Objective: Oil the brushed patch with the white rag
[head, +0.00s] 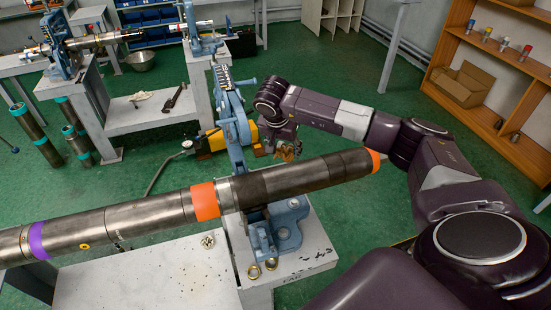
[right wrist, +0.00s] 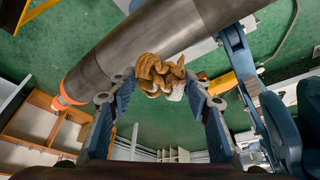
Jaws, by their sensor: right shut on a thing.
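A long dark steel pipe (head: 310,174) lies across the foreground in a blue vise (head: 278,228). It has an orange band (head: 204,202), a purple band (head: 40,241) and an orange end. I cannot clearly make out the brushed patch; the pipe is darker right of the vise. My right gripper (head: 286,146) is just behind the pipe's right part. It is shut on a crumpled rag (right wrist: 160,74), mostly brown with a whitish part, which also shows in the head view (head: 289,152). The pipe (right wrist: 160,45) passes close beyond the rag; contact is unclear. My left gripper is out of view.
A white bench (head: 150,281) stands under the pipe. Behind is a second bench (head: 143,125) with a crumpled white item, a dark tool and another vise. A yellow machine (head: 212,141) with a hose stands behind the vise. A wooden shelf (head: 490,110) is at right.

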